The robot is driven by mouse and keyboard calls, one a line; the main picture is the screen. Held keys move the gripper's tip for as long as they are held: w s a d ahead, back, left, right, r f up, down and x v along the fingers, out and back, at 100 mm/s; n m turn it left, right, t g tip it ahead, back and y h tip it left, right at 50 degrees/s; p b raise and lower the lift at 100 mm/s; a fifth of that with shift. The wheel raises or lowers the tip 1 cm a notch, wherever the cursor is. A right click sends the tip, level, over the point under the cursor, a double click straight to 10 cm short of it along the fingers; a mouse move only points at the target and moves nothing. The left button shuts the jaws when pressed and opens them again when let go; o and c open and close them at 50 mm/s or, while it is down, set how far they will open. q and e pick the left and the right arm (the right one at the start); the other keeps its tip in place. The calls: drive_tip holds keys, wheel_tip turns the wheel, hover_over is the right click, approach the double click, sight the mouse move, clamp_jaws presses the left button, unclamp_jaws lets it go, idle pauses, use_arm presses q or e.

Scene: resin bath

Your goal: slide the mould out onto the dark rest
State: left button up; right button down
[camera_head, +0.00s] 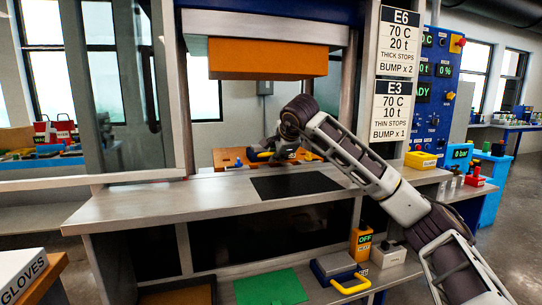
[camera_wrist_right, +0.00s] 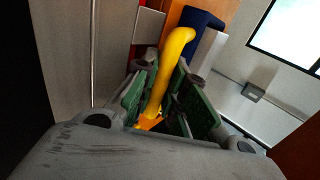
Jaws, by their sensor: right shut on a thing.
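My right gripper (camera_head: 272,154) reaches in from the right over the steel bench into the press opening. In the right wrist view its green-padded fingers (camera_wrist_right: 165,112) are closed around a yellow curved handle (camera_wrist_right: 176,55). I take this to be the mould's handle; the mould's body is mostly hidden behind the gripper in the head view. A bit of the yellow handle shows beside the gripper in the head view (camera_head: 264,155). The dark rest (camera_head: 297,186) is a flat black rectangle on the bench in front of the press, and it is bare. My left gripper is not in view.
An orange upper block (camera_head: 268,60) hangs above an orange lower plate (camera_head: 228,156) in the press. Grey posts stand on both sides. A yellow-handled blue item (camera_head: 340,277) and a green mat (camera_head: 270,288) lie on the lower shelf. The bench's left part is clear.

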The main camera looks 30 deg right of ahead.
drive_tip(key=shift+s, duration=0.1)
drive_tip(key=shift+s+a+f+b, duration=0.1)
drive_tip(key=shift+s+a+b, duration=0.2)
drive_tip(key=shift+s, duration=0.55)
drive_tip(key=shift+s+a+b, duration=0.15)
drive_tip(key=shift+s+b, duration=0.15)
drive_tip(key=shift+s, duration=0.55)
drive_tip(key=shift+s+a+b, duration=0.2)
drive_tip(key=shift+s, duration=0.55)
drive_tip(key=shift+s+a+b, duration=0.15)
drive_tip(key=shift+s, duration=0.65)
drive_tip(key=shift+s+a+b, duration=0.2)
drive_tip(key=shift+s, duration=0.65)
drive_tip(key=shift+s+a+b, duration=0.25)
drive_tip(key=shift+s, duration=0.75)
drive_tip(key=shift+s+a+b, duration=0.2)
drive_tip(key=shift+s+a, duration=0.05)
drive_tip(key=shift+s, duration=0.7)
drive_tip(key=shift+s+a+b, duration=0.2)
drive_tip(key=shift+s+a, duration=0.05)
drive_tip(key=shift+s, duration=0.8)
drive_tip(key=shift+s+a+b, duration=0.15)
drive_tip(key=shift+s+a, duration=0.1)
drive_tip(key=shift+s, duration=0.85)
